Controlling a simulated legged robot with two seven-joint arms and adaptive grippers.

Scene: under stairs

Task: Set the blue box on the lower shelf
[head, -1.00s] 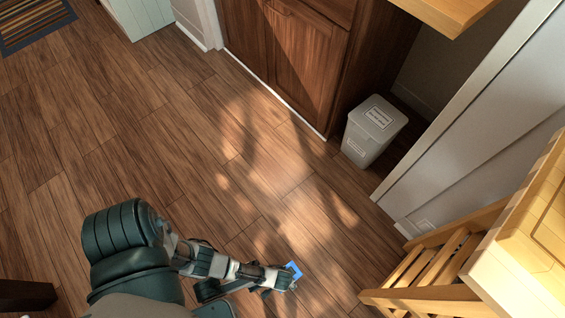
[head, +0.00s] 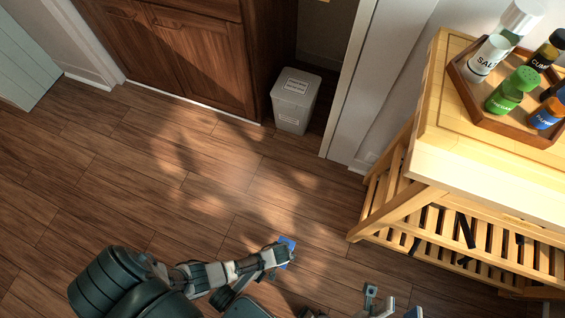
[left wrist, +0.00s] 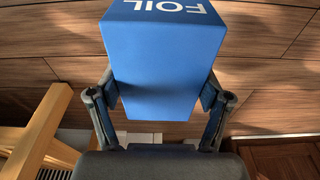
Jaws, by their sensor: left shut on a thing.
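The blue box (head: 288,246), lettered "FOIL", shows large in the left wrist view (left wrist: 165,65). My left gripper (head: 276,256) is shut on it, with one finger pad against each side. It holds the box left of the wooden cart, apart from it. In the head view most of the box is hidden behind the gripper. The slatted lower shelf (head: 450,250) of the cart is at the right, under the top. My right gripper (head: 371,294) shows only in part at the bottom edge, in front of the cart; its opening is unclear.
The cart top (head: 433,130) overhangs the lower shelf and bears a wooden tray (head: 468,92) of several spice jars. A slanted cart leg (head: 395,213) stands at the shelf's left end. A grey bin (head: 294,103) stands by the cabinet (head: 190,60). The wooden floor between is clear.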

